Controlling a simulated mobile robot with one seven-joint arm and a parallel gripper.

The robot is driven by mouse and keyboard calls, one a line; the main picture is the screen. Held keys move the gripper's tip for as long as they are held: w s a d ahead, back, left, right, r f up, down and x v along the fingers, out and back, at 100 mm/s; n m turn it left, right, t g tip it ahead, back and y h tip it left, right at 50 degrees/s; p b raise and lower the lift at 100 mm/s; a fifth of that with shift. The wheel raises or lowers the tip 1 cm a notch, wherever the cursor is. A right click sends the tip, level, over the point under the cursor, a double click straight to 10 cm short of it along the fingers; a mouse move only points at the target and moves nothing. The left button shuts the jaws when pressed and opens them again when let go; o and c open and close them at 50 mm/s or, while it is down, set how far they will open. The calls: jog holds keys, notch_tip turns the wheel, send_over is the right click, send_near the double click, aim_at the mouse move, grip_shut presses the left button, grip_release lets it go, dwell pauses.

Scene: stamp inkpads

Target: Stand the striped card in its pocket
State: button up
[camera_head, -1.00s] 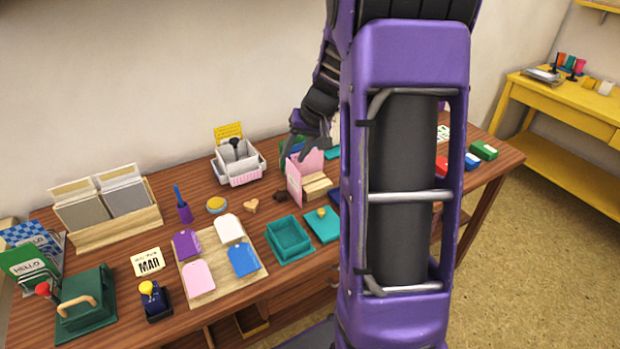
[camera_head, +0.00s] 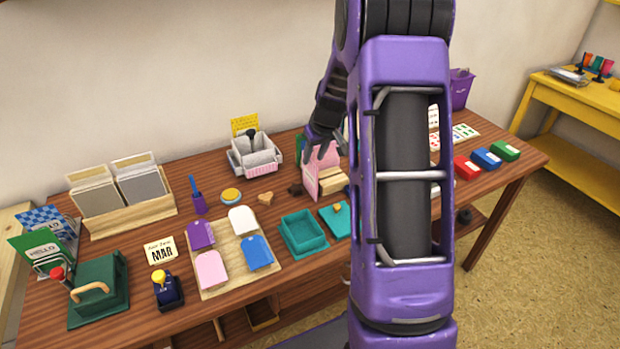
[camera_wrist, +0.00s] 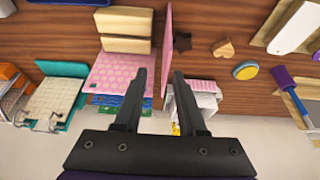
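I cannot make out a clearly striped card in these frames. My gripper (camera_head: 322,140) hangs at the holder's top. In the wrist view my gripper (camera_wrist: 160,78) is open, its fingers apart with the pink panel's line between them. Nothing is visibly gripped; I cannot tell the height gap.
A white basket (camera_head: 262,170) with a yellow card stands left of the holder. A wooden rack of grey cards (camera_head: 140,184) and a green HELLO card (camera_head: 38,250) are further left. Teal trays (camera_head: 303,233) lie in front. Red, blue and green pads (camera_head: 487,158) lie at right.

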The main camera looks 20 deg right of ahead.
aim_at(310, 172)
jog(key=shift+a+x, duration=0.2)
jog(key=shift+x, duration=1.2)
jog(key=shift+a+x, duration=0.15)
jog(key=shift+x, duration=1.2)
jog(key=shift+f+b, duration=0.2)
jog(key=shift+b, duration=0.4)
grip_shut()
